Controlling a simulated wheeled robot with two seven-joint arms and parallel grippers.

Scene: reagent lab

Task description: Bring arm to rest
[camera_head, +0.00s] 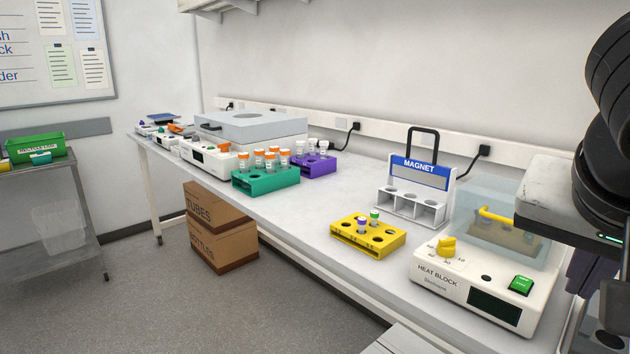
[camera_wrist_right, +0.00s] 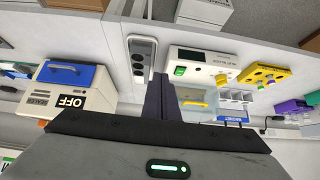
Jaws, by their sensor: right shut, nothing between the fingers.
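My right arm comes in at the right edge of the head view, with its dark gripper fingers (camera_head: 582,272) hanging down beside the heat block (camera_head: 487,262). In the right wrist view the two fingers of my right gripper (camera_wrist_right: 160,84) lie together, shut and empty. They are raised clear of the bench things seen past them. My left gripper is not in view.
The heat block has a clear cover with a yellow handle. Left of it are a yellow rack (camera_head: 345,237) with tubes, a magnet stand (camera_head: 440,202), a green rack (camera_head: 265,184) and a purple rack (camera_head: 318,167). The bench front (camera_head: 285,222) has bare room. Boxes (camera_head: 222,245) stand below.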

